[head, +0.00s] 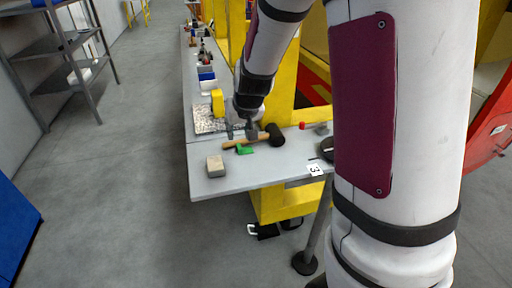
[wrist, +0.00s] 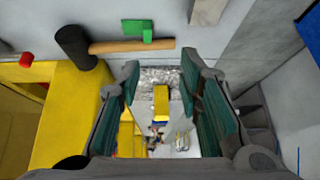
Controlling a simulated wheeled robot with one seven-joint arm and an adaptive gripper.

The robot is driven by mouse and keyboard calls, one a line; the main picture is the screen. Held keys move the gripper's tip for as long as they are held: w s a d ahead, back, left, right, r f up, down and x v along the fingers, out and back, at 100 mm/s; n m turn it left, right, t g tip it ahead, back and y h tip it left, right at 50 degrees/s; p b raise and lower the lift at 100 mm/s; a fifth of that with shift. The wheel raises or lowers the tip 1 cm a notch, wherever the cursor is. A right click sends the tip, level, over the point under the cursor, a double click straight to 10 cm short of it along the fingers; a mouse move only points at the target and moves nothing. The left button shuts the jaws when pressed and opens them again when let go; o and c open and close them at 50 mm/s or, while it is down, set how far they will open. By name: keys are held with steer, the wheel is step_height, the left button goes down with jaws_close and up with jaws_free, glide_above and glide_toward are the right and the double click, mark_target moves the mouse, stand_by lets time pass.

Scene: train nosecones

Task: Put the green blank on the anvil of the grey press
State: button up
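The green blank (head: 245,150) is a small stepped piece lying on the grey bench, right by the mallet's wooden handle. In the wrist view the green blank (wrist: 133,29) is at the top, just beyond my fingertips, close to or touching the handle; I cannot tell which. My gripper (head: 243,130) is above the bench by the mallet. In the wrist view my gripper (wrist: 160,66) has its two fingers wide apart with nothing held between them. I cannot make out the grey press or its anvil for certain in either view.
A mallet (head: 274,134) with a black head lies beside the blank. A yellow block (head: 217,101) stands on a mottled plate (head: 205,127). Several small items line the bench (head: 197,186) farther back. A yellow frame (head: 284,95) borders its right side.

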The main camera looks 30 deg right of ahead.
steer(key=s+a+r+n+y, duration=0.2)
steer(key=s+a+r, duration=0.6)
steer(key=s+r, duration=0.5)
steer(key=s+a+r+n+g, duration=0.1)
steer(key=s, duration=1.4)
steer(key=shift+a+h, duration=0.35)
steer(key=shift+h, duration=0.05)
